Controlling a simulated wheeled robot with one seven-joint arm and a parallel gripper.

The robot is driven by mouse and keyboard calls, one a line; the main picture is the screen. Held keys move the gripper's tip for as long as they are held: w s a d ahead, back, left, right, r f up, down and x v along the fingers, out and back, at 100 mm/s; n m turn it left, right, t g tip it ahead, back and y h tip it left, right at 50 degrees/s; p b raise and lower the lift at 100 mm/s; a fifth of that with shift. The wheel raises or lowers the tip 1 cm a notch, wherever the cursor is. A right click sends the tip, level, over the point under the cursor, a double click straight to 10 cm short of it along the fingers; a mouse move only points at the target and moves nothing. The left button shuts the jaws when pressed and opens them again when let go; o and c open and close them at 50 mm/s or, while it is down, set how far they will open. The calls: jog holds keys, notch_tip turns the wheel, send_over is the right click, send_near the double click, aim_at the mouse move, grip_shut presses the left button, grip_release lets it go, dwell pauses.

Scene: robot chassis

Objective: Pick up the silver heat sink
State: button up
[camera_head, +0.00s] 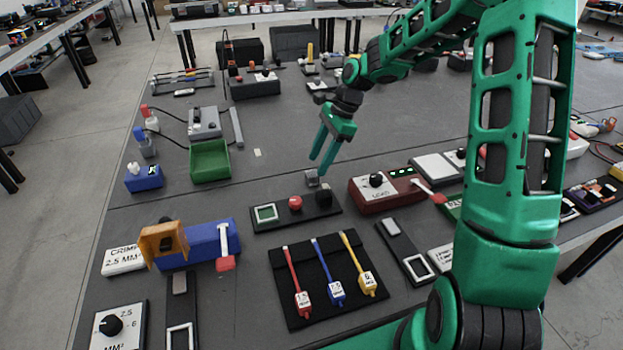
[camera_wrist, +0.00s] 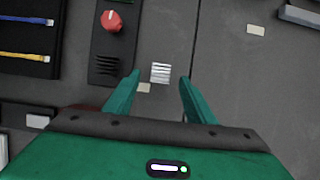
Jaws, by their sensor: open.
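The silver heat sink (camera_wrist: 160,72) is a small finned block on the dark table top. In the wrist view it shows between my two green fingertips, with a gap on each side. In the head view a small grey block, which looks like the heat sink (camera_head: 312,179), sits just beneath my fingertips. My gripper (camera_head: 320,165) points down, open and empty; it also shows in the wrist view (camera_wrist: 159,76). The exact height of the fingertips over the block is hard to tell.
A black panel (camera_head: 268,222) with a red knob (camera_head: 295,203) lies close beside the heat sink. A dark red box (camera_head: 386,192) with a dial stands to the right, and a green bin (camera_head: 210,162) to the left. The table behind the gripper is mostly clear.

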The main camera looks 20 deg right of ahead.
aim_at(314, 173)
jog(key=shift+d+x, duration=0.15)
jog(key=shift+x, duration=1.15)
jog(key=shift+d+x, duration=0.15)
jog(key=shift+x, duration=1.2)
jog(key=shift+w, duration=0.15)
jog(key=c, duration=1.1)
